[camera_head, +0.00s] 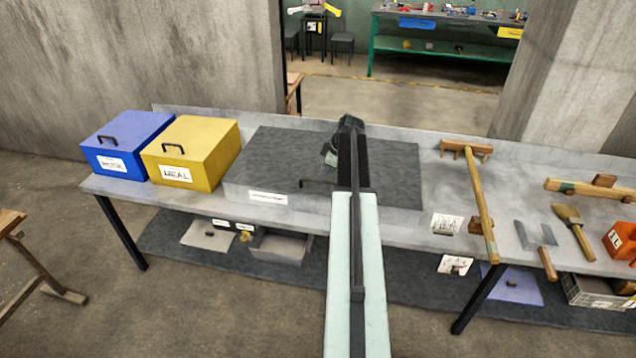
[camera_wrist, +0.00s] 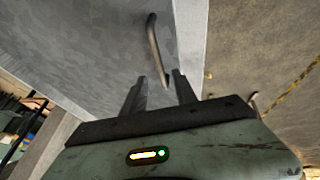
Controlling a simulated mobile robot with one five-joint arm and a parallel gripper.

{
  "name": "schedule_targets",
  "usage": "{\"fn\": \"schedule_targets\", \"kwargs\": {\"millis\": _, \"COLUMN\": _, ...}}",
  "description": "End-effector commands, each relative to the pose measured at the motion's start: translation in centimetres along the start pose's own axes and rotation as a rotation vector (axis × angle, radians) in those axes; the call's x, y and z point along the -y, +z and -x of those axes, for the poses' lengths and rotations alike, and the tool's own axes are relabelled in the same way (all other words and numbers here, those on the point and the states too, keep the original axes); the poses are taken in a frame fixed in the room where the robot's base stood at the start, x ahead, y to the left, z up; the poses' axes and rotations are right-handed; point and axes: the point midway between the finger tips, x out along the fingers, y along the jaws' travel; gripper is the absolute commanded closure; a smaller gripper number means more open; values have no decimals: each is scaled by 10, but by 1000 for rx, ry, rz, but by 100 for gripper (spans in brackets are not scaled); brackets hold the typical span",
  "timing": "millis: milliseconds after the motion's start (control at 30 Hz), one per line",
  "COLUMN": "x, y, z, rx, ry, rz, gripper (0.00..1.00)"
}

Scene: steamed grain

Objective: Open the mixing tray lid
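The mixing tray (camera_head: 268,196) is a wide, low grey box in the middle of the workbench, with a label on its front. Its dark grey lid (camera_head: 285,150) lies flat and looks closed. A dark bar handle (camera_head: 316,183) sits near the lid's front edge, partly hidden by my arm. In the wrist view the handle (camera_wrist: 154,48) stands on the grey lid (camera_wrist: 90,45), just beyond my gripper (camera_wrist: 160,83). The two fingers are apart with nothing held between them. The handle's near end is close to the fingertips; I cannot tell whether they touch.
A blue box (camera_head: 125,135) and a yellow box (camera_head: 197,143) with top handles stand left of the tray. To the right lie a long wooden-handled tool (camera_head: 481,205), a brush (camera_head: 573,228) and an orange box (camera_head: 621,240). A concrete pillar (camera_head: 560,75) rises behind.

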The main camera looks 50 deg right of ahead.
Motion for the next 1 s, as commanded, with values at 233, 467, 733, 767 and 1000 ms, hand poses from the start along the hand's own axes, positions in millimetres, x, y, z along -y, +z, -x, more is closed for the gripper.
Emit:
{"fn": "schedule_targets", "kwargs": {"millis": 233, "x": 1, "y": 2, "z": -49, "rx": 0, "ry": -1, "rz": 0, "gripper": 66}}
{"fn": "schedule_targets", "kwargs": {"millis": 467, "x": 1, "y": -1, "z": -48, "rx": 0, "ry": -1, "rz": 0, "gripper": 66}}
{"fn": "schedule_targets", "kwargs": {"millis": 733, "x": 1, "y": -1, "z": -48, "rx": 0, "ry": -1, "rz": 1, "gripper": 100}}
{"fn": "schedule_targets", "kwargs": {"millis": 767, "x": 1, "y": -1, "z": -48, "rx": 0, "ry": -1, "rz": 1, "gripper": 100}}
{"fn": "schedule_targets", "kwargs": {"millis": 1000, "x": 1, "y": -2, "z": -48, "rx": 0, "ry": -1, "rz": 1, "gripper": 100}}
